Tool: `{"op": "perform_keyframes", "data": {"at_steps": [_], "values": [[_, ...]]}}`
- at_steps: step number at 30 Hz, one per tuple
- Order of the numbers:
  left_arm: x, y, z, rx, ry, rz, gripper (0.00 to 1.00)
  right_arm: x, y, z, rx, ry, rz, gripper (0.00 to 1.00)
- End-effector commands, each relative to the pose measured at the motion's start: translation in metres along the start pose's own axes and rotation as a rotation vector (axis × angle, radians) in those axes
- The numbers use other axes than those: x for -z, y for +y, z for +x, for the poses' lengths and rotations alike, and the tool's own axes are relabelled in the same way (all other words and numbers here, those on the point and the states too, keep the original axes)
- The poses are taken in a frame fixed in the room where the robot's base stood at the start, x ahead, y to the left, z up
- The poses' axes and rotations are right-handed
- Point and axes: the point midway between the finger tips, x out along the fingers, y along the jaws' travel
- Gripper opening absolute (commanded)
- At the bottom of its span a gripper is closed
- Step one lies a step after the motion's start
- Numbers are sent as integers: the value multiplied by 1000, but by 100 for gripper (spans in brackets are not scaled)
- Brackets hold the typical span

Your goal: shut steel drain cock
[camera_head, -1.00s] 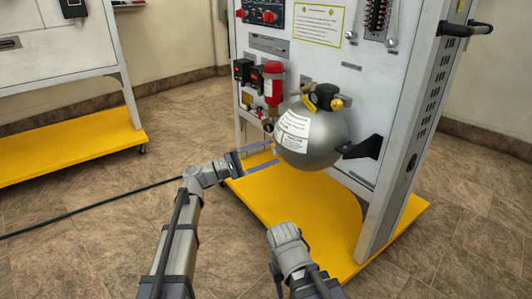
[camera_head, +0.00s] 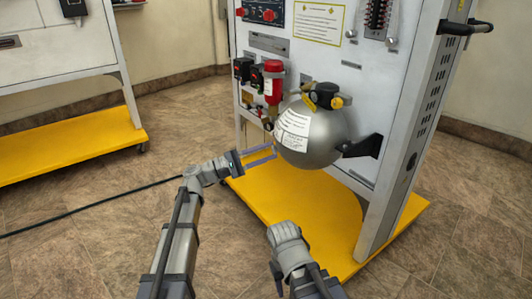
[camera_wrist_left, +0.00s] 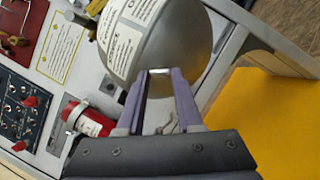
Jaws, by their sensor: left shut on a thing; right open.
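A grey round tank (camera_head: 312,135) with a white label is fixed to the front of the trainer panel. My left gripper (camera_head: 274,152) reaches in from the left to the tank's lower left side. In the left wrist view its two purple fingers (camera_wrist_left: 159,73) are closed on a small shiny metal piece, the steel drain cock (camera_wrist_left: 159,70), at the tank's surface. The fingers cover most of the cock, so its handle angle cannot be told. My right gripper (camera_head: 283,234) hangs low at the front, away from the tank and empty; its fingers are hardly visible.
A red-topped filter (camera_head: 273,82) and black regulators (camera_head: 243,71) sit left of the tank. A black bracket (camera_head: 363,147) sticks out on its right. The yellow base (camera_head: 300,205) lies below. A black cable (camera_head: 95,205) crosses the floor.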

Motion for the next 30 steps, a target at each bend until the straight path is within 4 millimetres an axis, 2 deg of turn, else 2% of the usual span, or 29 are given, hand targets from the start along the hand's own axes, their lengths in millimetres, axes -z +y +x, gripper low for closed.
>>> {"op": "perform_keyframes", "data": {"at_steps": [6, 15, 16, 24, 30], "values": [[-1, 4, 0, 41, 1, 94, 0, -1, 1, -11, 0, 0, 0, 50], [0, 1, 0, 48, 0, 116, 0, -1, 1, -10, 0, 0, 0, 50], [0, 1, 0, 48, 0, 116, 36, -1, 1, -10, 0, 0, 0, 50], [0, 1, 0, 48, 0, 115, 65, 0, 1, -10, 0, 0, 0, 50], [0, 1, 0, 48, 0, 115, 65, 0, 1, -10, 0, 0, 0, 50]]}}
